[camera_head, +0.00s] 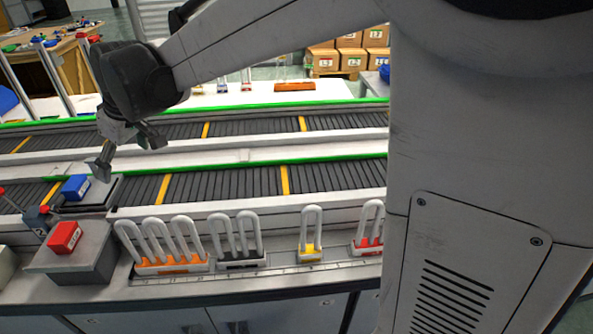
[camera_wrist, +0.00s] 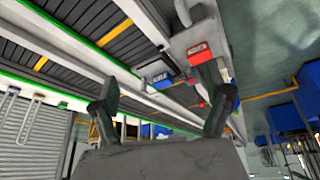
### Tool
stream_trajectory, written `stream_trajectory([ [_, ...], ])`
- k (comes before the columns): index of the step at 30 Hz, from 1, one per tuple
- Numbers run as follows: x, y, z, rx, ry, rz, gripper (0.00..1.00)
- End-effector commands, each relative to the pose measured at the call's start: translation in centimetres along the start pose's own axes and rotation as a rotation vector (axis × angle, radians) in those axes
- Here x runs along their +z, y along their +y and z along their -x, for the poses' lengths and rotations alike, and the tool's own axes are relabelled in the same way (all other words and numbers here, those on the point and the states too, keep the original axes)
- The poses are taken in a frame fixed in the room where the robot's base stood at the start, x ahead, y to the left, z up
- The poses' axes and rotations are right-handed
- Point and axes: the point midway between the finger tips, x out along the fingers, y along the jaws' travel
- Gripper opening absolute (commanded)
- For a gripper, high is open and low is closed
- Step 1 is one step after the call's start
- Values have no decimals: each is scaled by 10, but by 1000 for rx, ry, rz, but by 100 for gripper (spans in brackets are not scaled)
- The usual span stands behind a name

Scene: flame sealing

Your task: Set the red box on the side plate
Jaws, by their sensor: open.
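The red box (camera_head: 65,237) sits on top of a grey block (camera_head: 85,264) at the lower left of the head view. The red box also shows at the upper middle of the wrist view (camera_wrist: 199,53). A blue box (camera_head: 76,187) rests on a flat grey plate (camera_head: 98,200) beside the near conveyor, just behind the red box; I cannot tell whether this is the side plate. The blue box also shows in the wrist view (camera_wrist: 162,80). My gripper (camera_head: 128,153) is open and empty above the conveyors, apart from both boxes. Its two fingers are spread in the wrist view (camera_wrist: 168,92).
Two dark conveyors with green rails (camera_head: 240,165) run across the scene. Upright white loops on orange (camera_head: 172,267), black, yellow and red bases line the front ledge. Red-knobbed levers (camera_head: 43,210) stand left of the boxes. Cartons (camera_head: 350,60) are stacked at the back.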

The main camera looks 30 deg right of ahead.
Motion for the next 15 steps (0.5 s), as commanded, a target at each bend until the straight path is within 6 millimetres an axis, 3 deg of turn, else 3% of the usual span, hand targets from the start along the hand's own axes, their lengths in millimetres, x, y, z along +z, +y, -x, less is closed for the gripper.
stream_trajectory([
  [1, 19, 1, 17, 15, 5, -29, 83],
  [6, 71, 12, 57, 72, 24, -134, 83],
  [15, 169, 15, 108, 168, 66, -318, 83],
])
